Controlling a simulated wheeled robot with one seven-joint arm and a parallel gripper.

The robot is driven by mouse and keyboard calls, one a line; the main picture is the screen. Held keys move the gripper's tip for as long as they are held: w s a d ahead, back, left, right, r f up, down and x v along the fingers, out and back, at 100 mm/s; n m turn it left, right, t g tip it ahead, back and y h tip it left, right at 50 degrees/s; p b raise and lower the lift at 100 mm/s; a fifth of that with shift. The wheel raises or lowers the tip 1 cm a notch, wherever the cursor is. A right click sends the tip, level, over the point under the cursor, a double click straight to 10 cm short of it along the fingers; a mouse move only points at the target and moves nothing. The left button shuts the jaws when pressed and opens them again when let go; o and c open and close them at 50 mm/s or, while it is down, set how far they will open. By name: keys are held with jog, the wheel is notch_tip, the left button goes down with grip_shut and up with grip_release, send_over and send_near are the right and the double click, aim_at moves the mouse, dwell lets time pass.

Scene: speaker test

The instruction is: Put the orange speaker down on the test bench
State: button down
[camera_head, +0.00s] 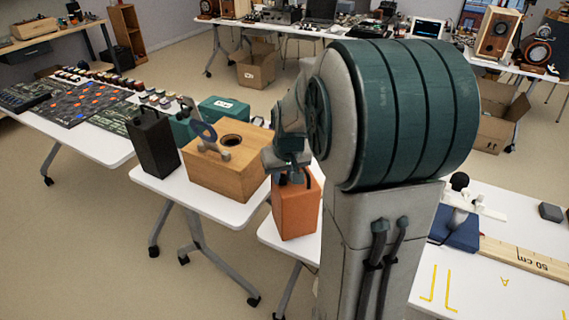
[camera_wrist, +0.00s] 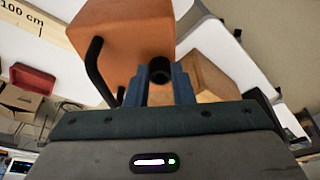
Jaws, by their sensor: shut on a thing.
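The orange speaker (camera_head: 297,208) is a box with a dark carrying handle, upright in the head view beside my arm. My gripper (camera_head: 291,172) is at its top, shut on it by the handle. In the wrist view the orange speaker (camera_wrist: 122,38) fills the upper middle, with the dark handle between the fingers of my gripper (camera_wrist: 165,84). A white bench top (camera_head: 272,236) shows beneath and beside the speaker; I cannot tell whether the speaker touches it. More white top with yellow marks (camera_head: 440,290) and a ruler (camera_head: 525,260) shows right of my arm, which hides the middle.
A neighbouring white table (camera_head: 165,185) holds a wooden speaker box (camera_head: 222,170), a black box (camera_head: 152,142) and a teal case (camera_head: 222,108). A blue item (camera_head: 458,232) lies on the right-hand top. Open floor lies at lower left.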

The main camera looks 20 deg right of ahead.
jog(key=shift+f, duration=0.8)
jog(key=c, duration=1.3)
grip_release()
jog(key=shift+f, duration=0.1)
jog(key=shift+o, duration=0.2)
jog(key=shift+r, duration=0.55)
jog(key=v, duration=1)
jog(key=s+a+f, duration=0.2)
jog(key=s+a, duration=0.3)
jog(key=s, duration=0.2)
jog(key=s+a+f+n, duration=0.1)
jog(key=s+a+f, duration=0.1)
jog(key=s+a, duration=0.3)
jog(key=s, duration=0.3)
jog(key=shift+s+f+g, duration=0.2)
jog(key=shift+s+g, duration=0.1)
